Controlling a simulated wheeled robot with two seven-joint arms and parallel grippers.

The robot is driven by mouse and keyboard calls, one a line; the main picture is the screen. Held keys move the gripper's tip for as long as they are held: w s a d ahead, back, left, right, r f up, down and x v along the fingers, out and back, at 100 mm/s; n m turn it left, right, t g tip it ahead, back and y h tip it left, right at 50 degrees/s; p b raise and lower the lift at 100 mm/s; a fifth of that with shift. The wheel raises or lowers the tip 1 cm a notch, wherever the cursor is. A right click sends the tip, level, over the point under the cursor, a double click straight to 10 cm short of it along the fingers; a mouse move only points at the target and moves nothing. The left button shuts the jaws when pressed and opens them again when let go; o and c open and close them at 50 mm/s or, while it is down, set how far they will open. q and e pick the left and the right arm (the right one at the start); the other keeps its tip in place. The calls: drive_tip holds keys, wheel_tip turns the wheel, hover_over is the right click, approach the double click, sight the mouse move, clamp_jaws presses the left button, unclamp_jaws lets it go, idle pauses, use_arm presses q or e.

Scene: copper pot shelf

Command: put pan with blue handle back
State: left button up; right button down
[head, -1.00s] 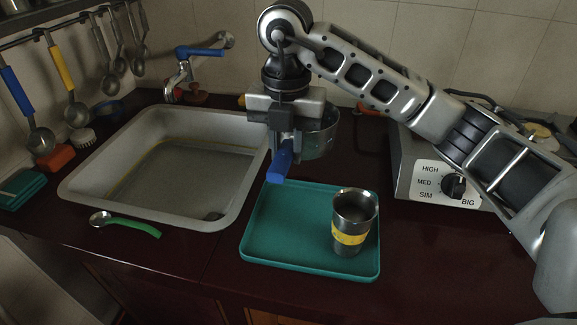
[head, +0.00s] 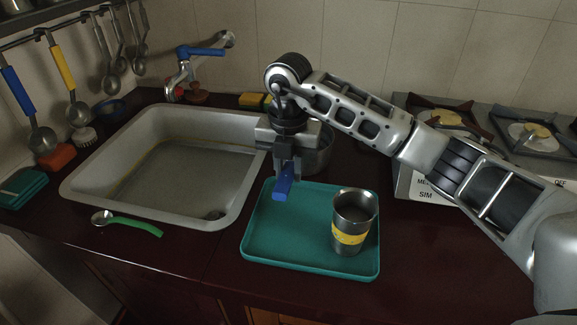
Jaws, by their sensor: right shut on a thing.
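The pan (head: 318,158) is a grey metal pan with a blue handle (head: 283,187) that points toward the front. It is just right of the sink, behind the teal tray, partly hidden by my right gripper and arm. My right gripper (head: 286,179) points down and is shut on the blue handle, above the tray's back left corner. I cannot tell whether the pan touches the counter. My left gripper is not in view.
The teal tray (head: 284,248) holds a metal cup (head: 354,222) with a yellow band. The sink (head: 88,189) is to the left, with a green-handled spoon (head: 130,224) at its front edge. The stove (head: 483,134) stands at the back right. Utensils hang from a rail (head: 62,25) at left.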

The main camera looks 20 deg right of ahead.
drive_tip(key=c, duration=1.2)
unclamp_jaws()
drive_tip(key=shift+f, duration=0.1)
wheel_tip(320, 180, up, 12)
drive_tip(key=shift+s, duration=0.1)
